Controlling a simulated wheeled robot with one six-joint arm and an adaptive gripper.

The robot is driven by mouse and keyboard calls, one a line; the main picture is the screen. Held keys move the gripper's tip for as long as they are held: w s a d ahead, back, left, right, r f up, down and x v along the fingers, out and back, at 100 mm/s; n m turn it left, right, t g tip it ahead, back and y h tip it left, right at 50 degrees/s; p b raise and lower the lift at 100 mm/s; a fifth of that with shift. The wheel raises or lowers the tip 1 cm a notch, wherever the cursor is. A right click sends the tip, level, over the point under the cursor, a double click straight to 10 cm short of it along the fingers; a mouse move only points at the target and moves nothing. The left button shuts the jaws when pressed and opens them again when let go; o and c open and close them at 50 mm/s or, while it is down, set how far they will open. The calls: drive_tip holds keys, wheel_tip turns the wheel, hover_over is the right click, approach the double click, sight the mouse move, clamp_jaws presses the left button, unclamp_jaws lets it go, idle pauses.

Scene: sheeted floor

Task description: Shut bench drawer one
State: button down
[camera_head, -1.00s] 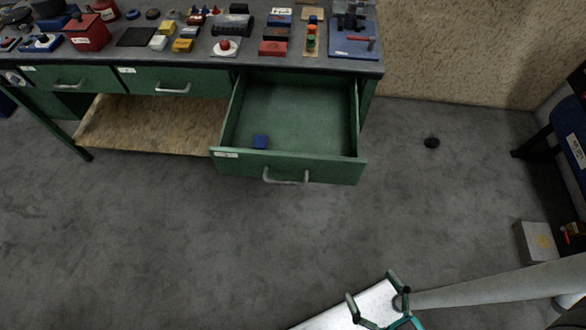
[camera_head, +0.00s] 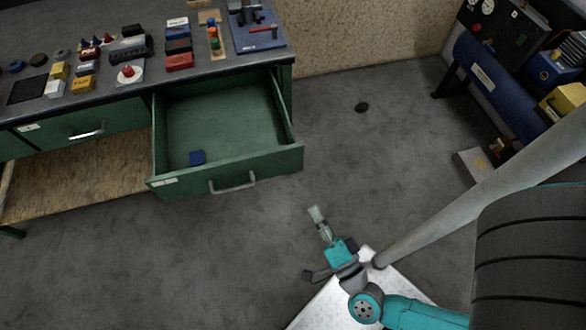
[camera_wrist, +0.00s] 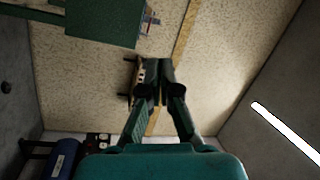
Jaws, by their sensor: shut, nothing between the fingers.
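An open green drawer (camera_head: 225,183) is pulled well out at the right end of the green workbench. Its front has a grey bar handle (camera_head: 232,186) and a pale label at the left whose mark I cannot read. A green panel (camera_wrist: 103,22), partly cut off, shows at the top there.
The grey benchtop (camera_head: 130,85) carries several tools and small parts. A shut drawer (camera_head: 85,130) is left of the open one. Floor before the drawer is clear.

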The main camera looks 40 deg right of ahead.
sight(291, 162)
drive_tip(key=w+f+m+g+h, duration=0.3)
drive_tip(key=w+f+m+h, duration=0.1)
drive_tip(key=f+m, duration=0.35)
drive_tip(key=shift+n, duration=0.25)
drive_tip(key=shift+d+f+x, duration=0.1)
drive_tip(key=shift+f+x, duration=0.05)
drive_tip(key=shift+x, duration=2.2)
drive_tip(key=shift+d+f+x, duration=0.1)
drive_tip(key=shift+f+x, duration=0.1)
drive_tip(key=shift+x, duration=2.15)
drive_tip(key=shift+d+f+x, duration=0.1)
drive_tip(key=shift+f+x, duration=0.05)
drive_tip(key=shift+x, duration=2.2)
drive_tip(key=shift+s, duration=0.1)
